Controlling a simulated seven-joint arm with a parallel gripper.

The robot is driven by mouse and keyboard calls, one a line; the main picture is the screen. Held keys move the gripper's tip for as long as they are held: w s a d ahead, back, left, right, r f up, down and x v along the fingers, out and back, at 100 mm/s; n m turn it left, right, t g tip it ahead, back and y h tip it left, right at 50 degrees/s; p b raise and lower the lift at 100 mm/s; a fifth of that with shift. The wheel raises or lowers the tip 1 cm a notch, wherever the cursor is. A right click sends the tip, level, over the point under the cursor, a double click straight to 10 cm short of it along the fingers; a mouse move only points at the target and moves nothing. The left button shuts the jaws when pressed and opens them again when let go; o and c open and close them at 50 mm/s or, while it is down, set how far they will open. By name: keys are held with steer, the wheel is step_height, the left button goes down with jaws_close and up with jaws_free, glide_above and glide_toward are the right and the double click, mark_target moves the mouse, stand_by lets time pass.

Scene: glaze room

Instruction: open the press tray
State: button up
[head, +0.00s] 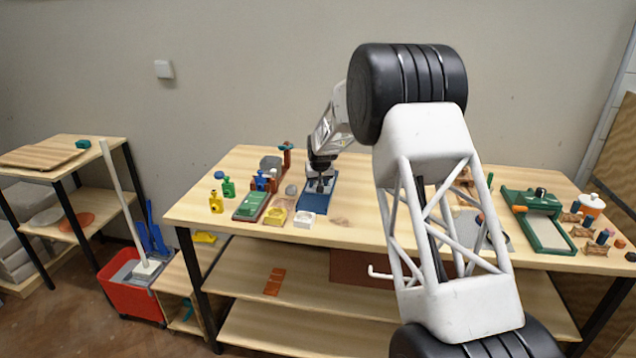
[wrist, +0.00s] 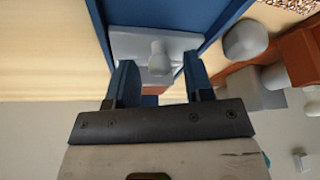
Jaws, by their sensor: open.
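A blue press (head: 322,203) stands on the table, left of its middle; its blue frame (wrist: 222,14) also shows in the wrist view. A light grey tray (wrist: 128,44) with a rounded knob (wrist: 160,56) lies between the sides of this frame. I cannot tell from the picture how far it is pulled out. My gripper (head: 320,184) is over the far part of the blue press in the head view. In the wrist view my gripper (wrist: 160,72) is open, with the knob in the gap between its two blue fingers. Whether the fingers touch it is unclear.
A green press-like device (head: 540,222) stands at the right of the table. Bare wood lies in front.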

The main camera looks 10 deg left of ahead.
jaws_close()
steer(key=shift+s+r, duration=0.1)
steer(key=shift+s, duration=5.25)
jaws_free()
